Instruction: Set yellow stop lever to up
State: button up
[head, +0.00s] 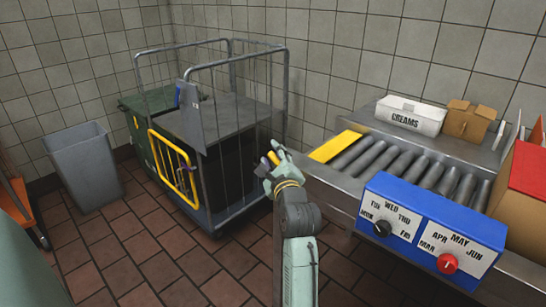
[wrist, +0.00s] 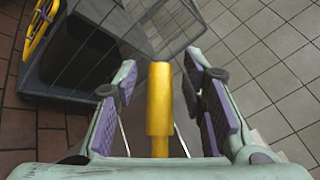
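The yellow stop lever (wrist: 160,105) shows in the wrist view as a thick yellow bar between my two fingers. In the head view a small yellow piece (head: 273,157) of it shows at my fingertips. My gripper (head: 274,163) is beside the left end of the conveyor. In the wrist view my gripper (wrist: 162,95) is open, with a purple-padded finger on each side of the lever. Gaps show between the pads and the lever. The lever's base is hidden, and I cannot tell its setting from these views.
A roller conveyor (head: 395,160) with a yellow end plate (head: 335,146) lies to the right. A blue dial box (head: 400,204) is on its front. A CREAMS box (head: 410,115) sits behind. A wire cage cart (head: 230,120) stands close to the left, and a grey bin (head: 82,165) farther left.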

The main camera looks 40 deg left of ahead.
grip_shut()
dwell(0.3)
dwell(0.5)
